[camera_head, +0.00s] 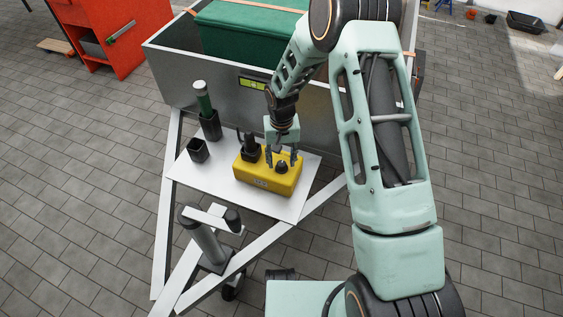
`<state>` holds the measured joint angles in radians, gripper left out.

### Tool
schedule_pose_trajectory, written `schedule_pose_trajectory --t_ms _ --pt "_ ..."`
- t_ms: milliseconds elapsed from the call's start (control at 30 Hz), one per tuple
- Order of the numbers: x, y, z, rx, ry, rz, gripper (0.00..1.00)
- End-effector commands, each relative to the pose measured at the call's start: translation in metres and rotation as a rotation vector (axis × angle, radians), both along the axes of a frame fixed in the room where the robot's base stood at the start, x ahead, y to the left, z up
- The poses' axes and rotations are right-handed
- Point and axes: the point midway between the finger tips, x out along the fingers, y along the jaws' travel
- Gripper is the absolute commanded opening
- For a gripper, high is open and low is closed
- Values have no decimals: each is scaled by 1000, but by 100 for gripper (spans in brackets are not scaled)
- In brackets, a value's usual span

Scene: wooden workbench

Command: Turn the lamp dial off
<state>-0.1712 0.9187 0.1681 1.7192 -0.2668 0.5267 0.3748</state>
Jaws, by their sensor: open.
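A yellow box (266,184) lies on a white board. A small black dial (281,168) sits on the right part of its top. A black part (250,150) stands up from the box's left part. My gripper (283,160) points down over the dial, with its fingers apart on either side of it. I cannot tell whether the fingers touch the dial. I see no lit lamp, and the dial's setting is too small to read.
A grey metal trailer wall (205,85) rises behind. A grey post (208,240) stands in front. The board's front left is clear.

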Motion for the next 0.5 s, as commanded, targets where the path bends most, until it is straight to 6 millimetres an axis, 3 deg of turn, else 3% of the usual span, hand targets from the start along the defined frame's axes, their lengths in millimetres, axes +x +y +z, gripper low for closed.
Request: schedule_pose_trajectory --t_ms 400,500 --pt "0 0 -9 -1 -1 0 41" --pt "0 0 -9 0 -1 0 30"
